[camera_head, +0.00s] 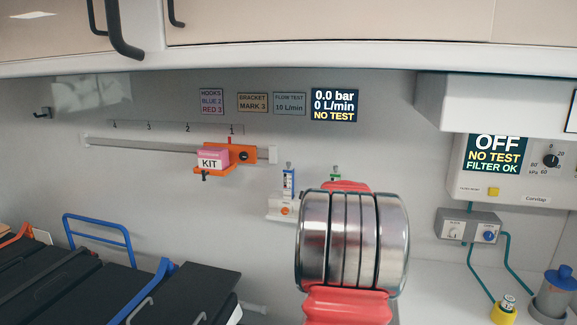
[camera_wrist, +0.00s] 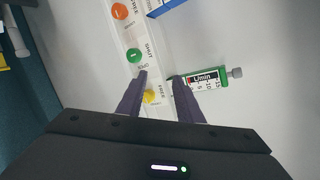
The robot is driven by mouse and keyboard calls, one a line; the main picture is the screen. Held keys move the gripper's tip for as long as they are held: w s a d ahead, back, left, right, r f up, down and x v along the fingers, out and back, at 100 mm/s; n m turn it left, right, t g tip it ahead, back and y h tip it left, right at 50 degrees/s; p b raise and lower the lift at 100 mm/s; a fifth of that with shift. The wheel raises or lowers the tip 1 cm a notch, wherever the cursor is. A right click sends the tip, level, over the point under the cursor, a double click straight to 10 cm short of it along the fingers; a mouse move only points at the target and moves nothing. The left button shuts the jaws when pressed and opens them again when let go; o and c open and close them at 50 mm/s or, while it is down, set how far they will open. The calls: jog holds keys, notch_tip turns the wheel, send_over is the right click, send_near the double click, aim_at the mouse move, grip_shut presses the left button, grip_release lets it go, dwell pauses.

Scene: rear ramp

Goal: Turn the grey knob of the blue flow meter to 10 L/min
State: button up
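The blue flow meter (camera_head: 289,182) stands upright on a white wall panel (camera_head: 279,209) in the head view, with its grey knob (camera_head: 288,165) on top. In the wrist view only a blue edge (camera_wrist: 165,7) of it shows at the top, and its knob is out of view. A green flow meter (camera_wrist: 205,80) with a grey knob (camera_wrist: 235,72) lies right of my fingers there. My gripper (camera_wrist: 159,78) is open, its two dark fingers apart in front of the panel, with nothing seen held. In the head view my arm hides the gripper and most of the green meter.
The display (camera_head: 334,105) reads 0.0 bar, 0 L/min, NO TEST; a card (camera_head: 289,103) reads flow test 10 L/min. The panel carries an orange knob (camera_wrist: 120,11), a green knob (camera_wrist: 134,55) and a yellow knob (camera_wrist: 150,97). An orange bracket (camera_head: 244,152) with a pink kit is left.

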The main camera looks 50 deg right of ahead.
aim_at(289, 165)
jog(key=w+a+r+m+t, duration=0.4)
jog(key=w+r+m+t, duration=0.1)
jog(key=r, duration=0.5)
jog(key=m+t, duration=0.1)
jog(key=m, duration=0.1)
jog(key=shift+w+m+t, duration=0.3)
jog(key=shift+w+m, duration=0.1)
jog(key=shift+w+f, duration=0.1)
jog(key=shift+x, duration=6.8)
jog(key=shift+w+f, duration=0.1)
jog(key=shift+c, duration=0.5)
grip_shut()
